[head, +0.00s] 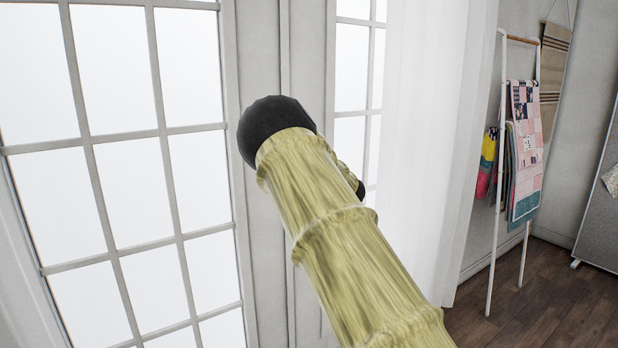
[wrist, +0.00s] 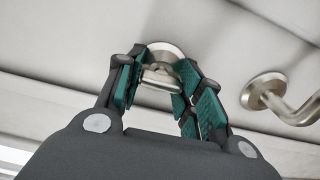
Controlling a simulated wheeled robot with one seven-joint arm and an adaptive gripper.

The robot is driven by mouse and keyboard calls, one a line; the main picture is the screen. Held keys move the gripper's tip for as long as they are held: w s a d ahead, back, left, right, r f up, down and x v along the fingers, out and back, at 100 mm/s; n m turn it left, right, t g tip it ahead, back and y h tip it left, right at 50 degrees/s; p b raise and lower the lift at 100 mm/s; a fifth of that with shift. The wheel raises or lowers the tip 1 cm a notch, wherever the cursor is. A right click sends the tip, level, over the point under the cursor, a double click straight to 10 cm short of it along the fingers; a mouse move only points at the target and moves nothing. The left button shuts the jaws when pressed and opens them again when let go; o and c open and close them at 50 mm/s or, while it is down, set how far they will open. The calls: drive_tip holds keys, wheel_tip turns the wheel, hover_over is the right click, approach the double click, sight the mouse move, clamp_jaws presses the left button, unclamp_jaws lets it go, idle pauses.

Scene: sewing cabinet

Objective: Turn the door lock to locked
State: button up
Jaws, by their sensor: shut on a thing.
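In the wrist view the door lock is a metal turn knob (wrist: 161,76) on a round plate, set on the white door (wrist: 90,30). My gripper (wrist: 160,82) has its green-padded fingers on both sides of the knob and is shut on it. The knob's exact angle is hard to tell behind the fingers. In the head view my arm reaches to the glazed door (head: 245,200) and covers the lock, the gripper's fingers and the handle.
A metal lever handle (wrist: 270,92) sticks out from the door just right of my gripper in the wrist view. In the head view a white curtain (head: 425,130) hangs right of my arm. A white rack (head: 497,170) with quilts (head: 524,150) stands farther right.

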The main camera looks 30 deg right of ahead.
drive_tip(key=shift+f, duration=0.15)
drive_tip(key=o, duration=1)
drive_tip(key=shift+s, duration=0.15)
drive_tip(key=s, duration=1.1)
drive_tip(key=shift+s, duration=0.35)
